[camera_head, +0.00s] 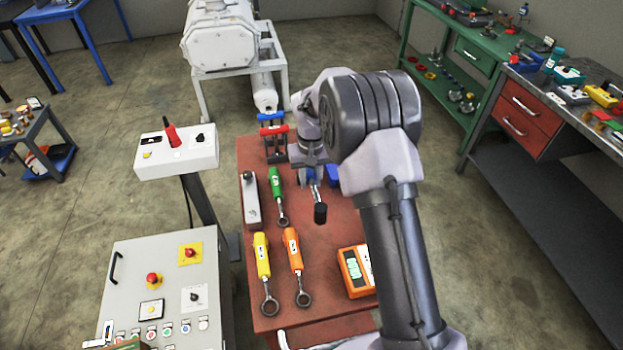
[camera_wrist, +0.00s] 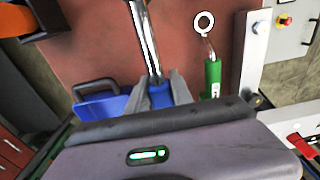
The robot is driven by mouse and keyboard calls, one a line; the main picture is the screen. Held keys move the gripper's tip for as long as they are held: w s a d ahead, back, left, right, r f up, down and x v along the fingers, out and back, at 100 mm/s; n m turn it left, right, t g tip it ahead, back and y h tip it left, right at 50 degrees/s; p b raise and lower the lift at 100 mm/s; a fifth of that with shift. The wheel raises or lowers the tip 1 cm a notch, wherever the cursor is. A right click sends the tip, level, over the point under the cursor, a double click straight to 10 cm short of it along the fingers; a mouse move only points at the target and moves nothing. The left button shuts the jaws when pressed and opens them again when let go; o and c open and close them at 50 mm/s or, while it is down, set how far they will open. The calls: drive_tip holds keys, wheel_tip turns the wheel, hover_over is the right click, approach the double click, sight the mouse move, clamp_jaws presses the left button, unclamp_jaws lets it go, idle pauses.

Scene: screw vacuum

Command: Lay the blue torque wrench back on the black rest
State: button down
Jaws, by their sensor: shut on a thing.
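The blue torque wrench (camera_wrist: 181,90) is in my gripper (camera_wrist: 163,88), with the jaws shut on its blue handle. Its metal shaft (camera_wrist: 145,38) runs away from the jaws over the red table. In the head view my gripper (camera_head: 309,178) is above the table's right half, partly hidden by my arm, and a black cylinder (camera_head: 320,213) shows at the wrench's near end. Black upright pieces (camera_head: 275,147) with blue and red tops stand at the table's back; I cannot tell whether they are the black rest.
A green wrench (camera_head: 276,193), a yellow wrench (camera_head: 262,262) and an orange wrench (camera_head: 294,255) lie on the red table (camera_head: 340,225). An orange meter (camera_head: 356,271) is at the right edge. A blue item (camera_wrist: 98,108) is beside my gripper. A grey bar (camera_head: 250,199) lies left.

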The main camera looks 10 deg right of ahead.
drive_tip(key=shift+s+a+r, duration=0.1)
drive_tip(key=shift+s+a, duration=0.1)
drive_tip(key=shift+a, duration=0.05)
drive_tip(key=b, duration=0.3)
hover_over(310, 204)
drive_tip(key=shift+f, duration=2.65)
drive_tip(key=shift+f+b, duration=0.3)
drive_tip(key=shift+f, duration=0.25)
drive_tip(key=shift+f, duration=0.25)
drive_tip(key=c, duration=1)
unclamp_jaws()
drive_tip(key=shift+c, duration=0.2)
drive_tip(key=shift+o, duration=0.4)
